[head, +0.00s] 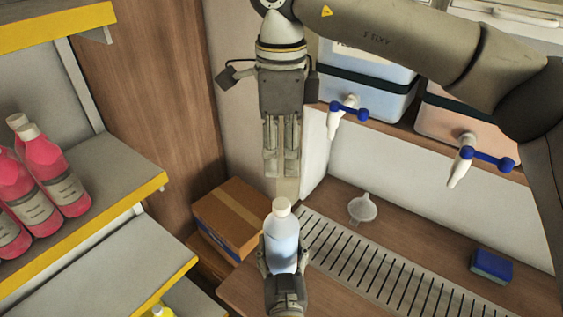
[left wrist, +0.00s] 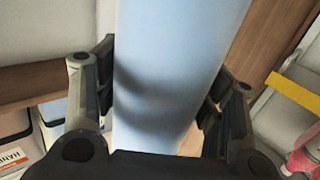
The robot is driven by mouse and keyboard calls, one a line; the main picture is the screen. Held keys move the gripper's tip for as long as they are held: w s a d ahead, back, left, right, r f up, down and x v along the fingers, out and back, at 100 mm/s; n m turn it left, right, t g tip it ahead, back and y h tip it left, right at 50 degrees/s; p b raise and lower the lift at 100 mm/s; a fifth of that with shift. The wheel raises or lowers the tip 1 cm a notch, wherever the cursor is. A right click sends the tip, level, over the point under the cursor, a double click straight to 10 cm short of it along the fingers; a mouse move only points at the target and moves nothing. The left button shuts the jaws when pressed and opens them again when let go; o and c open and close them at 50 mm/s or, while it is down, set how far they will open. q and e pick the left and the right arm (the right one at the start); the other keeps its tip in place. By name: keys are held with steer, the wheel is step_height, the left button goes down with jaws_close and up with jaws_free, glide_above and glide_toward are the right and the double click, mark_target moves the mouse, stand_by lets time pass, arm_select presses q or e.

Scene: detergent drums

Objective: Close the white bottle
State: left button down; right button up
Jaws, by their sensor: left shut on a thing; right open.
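The white bottle (head: 283,240), pale blue in its body, stands upright in my left gripper (head: 284,262) at the bottom middle of the head view. A white cap (head: 281,206) sits on its neck; I cannot tell how tight it is. The left gripper is shut on the bottle's body. In the left wrist view the bottle (left wrist: 172,70) fills the middle between the fingers (left wrist: 165,95), and its top is out of frame. My right gripper (head: 282,165) points down above the cap, apart from it, open and empty.
A slotted drain grate (head: 375,265) runs along the wooden counter, with a clear funnel (head: 362,208) and a blue sponge (head: 491,266) on it or beside it. Drums with taps (head: 345,110) stand above. Pink bottles (head: 50,170) are on the left shelves. A cardboard box (head: 232,215) is behind.

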arm_select(q)
steer(key=shift+c, duration=1.2)
jaws_free()
steer(key=shift+s, duration=0.1)
steer(key=s, duration=1.2)
steer(key=shift+d, duration=0.4)
steer(key=shift+f, duration=0.1)
